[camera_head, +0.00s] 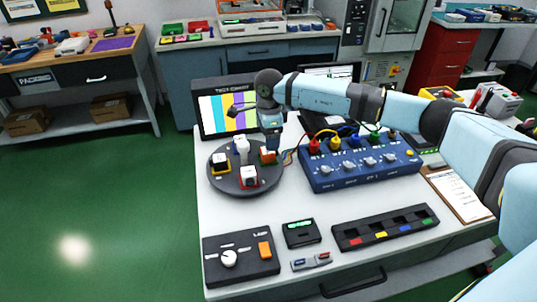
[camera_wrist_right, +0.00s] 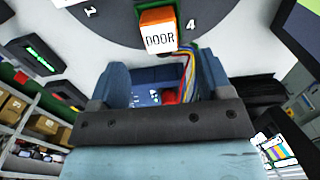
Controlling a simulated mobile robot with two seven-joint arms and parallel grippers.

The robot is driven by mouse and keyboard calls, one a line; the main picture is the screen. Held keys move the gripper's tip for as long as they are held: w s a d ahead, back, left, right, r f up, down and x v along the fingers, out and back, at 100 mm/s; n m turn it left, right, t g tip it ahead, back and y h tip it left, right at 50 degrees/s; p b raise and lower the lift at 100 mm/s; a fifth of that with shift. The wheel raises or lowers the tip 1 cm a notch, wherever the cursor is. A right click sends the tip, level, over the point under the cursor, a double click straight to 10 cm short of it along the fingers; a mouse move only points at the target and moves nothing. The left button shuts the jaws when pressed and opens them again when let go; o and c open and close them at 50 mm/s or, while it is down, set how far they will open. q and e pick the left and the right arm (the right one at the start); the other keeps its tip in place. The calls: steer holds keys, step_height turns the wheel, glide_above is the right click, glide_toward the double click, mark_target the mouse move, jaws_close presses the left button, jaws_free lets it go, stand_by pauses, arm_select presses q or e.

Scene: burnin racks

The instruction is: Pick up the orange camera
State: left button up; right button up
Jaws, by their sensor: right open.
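The orange camera (camera_head: 267,157) is a small orange block with a white face, at the right side of the dark round turntable (camera_head: 228,187). In the right wrist view the orange camera (camera_wrist_right: 158,22) shows a white face reading "DOOR". My right gripper (camera_head: 273,147) is just above and behind it in the head view, pointing down. In the right wrist view the two fingers of the right gripper (camera_wrist_right: 163,62) are apart with nothing held between them. The camera lies just beyond the fingertips in that view. My left gripper is not in view.
The turntable also holds a yellow-based camera (camera_head: 220,162), a red-based camera (camera_head: 249,177) and a white central post (camera_head: 241,148). A blue box with knobs (camera_head: 359,163) stands close on the right, with coloured cables. A monitor (camera_head: 225,112) stands behind. A control box (camera_head: 241,259) is in front.

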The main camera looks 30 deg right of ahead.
mark_target(271, 154)
steer(key=shift+f, duration=3)
steer(key=c, duration=1)
steer(key=shift+r, duration=0.15)
steer(key=shift+c, duration=0.2)
